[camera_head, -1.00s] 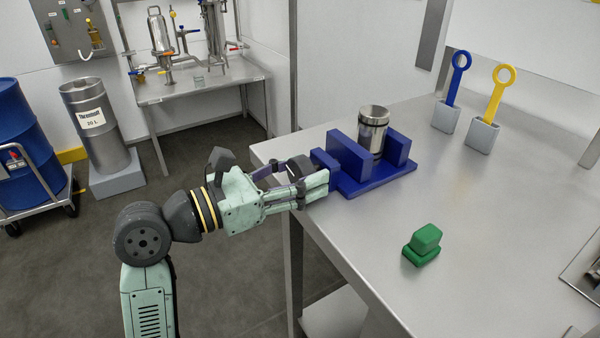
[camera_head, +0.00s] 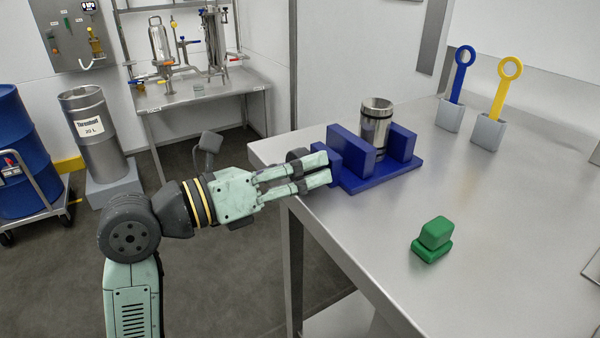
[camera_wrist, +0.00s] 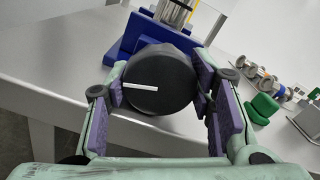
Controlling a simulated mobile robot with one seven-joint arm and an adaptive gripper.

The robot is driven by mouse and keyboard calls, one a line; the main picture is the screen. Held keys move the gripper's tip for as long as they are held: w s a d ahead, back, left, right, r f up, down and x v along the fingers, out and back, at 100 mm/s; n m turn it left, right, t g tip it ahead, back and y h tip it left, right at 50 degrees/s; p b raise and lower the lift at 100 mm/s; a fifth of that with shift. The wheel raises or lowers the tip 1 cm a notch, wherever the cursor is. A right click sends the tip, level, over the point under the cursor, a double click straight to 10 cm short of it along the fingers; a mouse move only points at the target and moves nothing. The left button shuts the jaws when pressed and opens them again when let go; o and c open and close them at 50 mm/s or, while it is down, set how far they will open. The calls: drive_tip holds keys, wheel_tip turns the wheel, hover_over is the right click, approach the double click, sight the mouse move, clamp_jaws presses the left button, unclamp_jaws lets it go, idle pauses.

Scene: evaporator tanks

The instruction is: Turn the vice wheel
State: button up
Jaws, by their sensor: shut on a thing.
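The blue vice (camera_head: 378,172) stands at the left edge of the steel table, with a steel cylinder (camera_head: 376,128) upright between its jaws. The vice wheel (camera_wrist: 158,82) is a dark round knob with a white line, facing the wrist camera at the vice's near end. In the wrist view the line lies nearly level, left of centre. My gripper (camera_head: 328,168) reaches in from the left, and its fingers are shut on the wheel, one purple pad on each side. In the head view the wheel is mostly hidden behind the fingers.
A green block (camera_head: 433,240) sits on the table in front of the vice. Blue (camera_head: 460,75) and yellow (camera_head: 504,88) ring-ended tools stand in grey holders at the back. The table's middle is clear. Metal fittings (camera_wrist: 258,75) show at right in the wrist view.

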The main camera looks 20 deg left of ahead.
drive_tip(key=o, duration=1.2)
drive_tip(key=shift+c, duration=0.2)
drive_tip(key=v, duration=1.2)
